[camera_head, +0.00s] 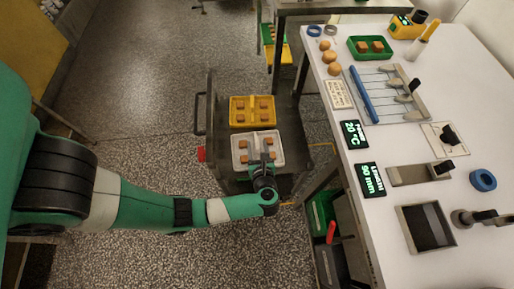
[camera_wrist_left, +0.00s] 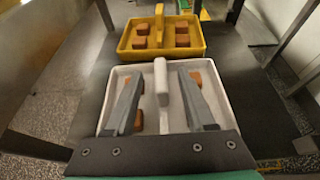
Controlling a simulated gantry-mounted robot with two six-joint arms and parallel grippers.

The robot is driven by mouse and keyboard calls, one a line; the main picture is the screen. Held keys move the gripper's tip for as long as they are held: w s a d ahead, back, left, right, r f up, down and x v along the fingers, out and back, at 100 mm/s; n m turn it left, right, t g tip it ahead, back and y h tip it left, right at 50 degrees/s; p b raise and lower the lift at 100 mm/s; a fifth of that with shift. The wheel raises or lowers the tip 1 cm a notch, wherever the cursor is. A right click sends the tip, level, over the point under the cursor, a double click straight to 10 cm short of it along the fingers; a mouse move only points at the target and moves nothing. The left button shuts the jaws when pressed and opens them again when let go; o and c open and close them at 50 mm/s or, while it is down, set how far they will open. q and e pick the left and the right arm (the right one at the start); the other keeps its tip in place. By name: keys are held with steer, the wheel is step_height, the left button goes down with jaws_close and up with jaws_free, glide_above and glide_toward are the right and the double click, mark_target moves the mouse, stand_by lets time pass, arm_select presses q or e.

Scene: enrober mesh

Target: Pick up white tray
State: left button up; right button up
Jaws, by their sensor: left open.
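The white tray (camera_head: 234,152) sits on a dark cart and holds several brown blocks in its two sides. In the left wrist view the white tray (camera_wrist_left: 225,90) has an upright handle (camera_wrist_left: 161,84) along its middle. My left gripper (camera_head: 263,161) is over the near part of the tray. In the left wrist view the open left gripper (camera_wrist_left: 160,74) has one finger on each side of the handle, with visible gaps. The fingers hide some of the blocks. My right gripper is in neither view.
A yellow tray (camera_head: 233,112) with brown blocks lies just beyond the white tray on the cart (camera_head: 222,95). A white worktable (camera_head: 400,220) with displays and tools stands to the right. Speckled floor is clear at the left.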

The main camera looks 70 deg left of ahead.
mark_target(256, 138)
arm_select(q)
steer(key=b+x, duration=0.2)
steer(key=x, duration=0.3)
steer(key=shift+a, duration=0.15)
jaws_close()
stand_by(1.2)
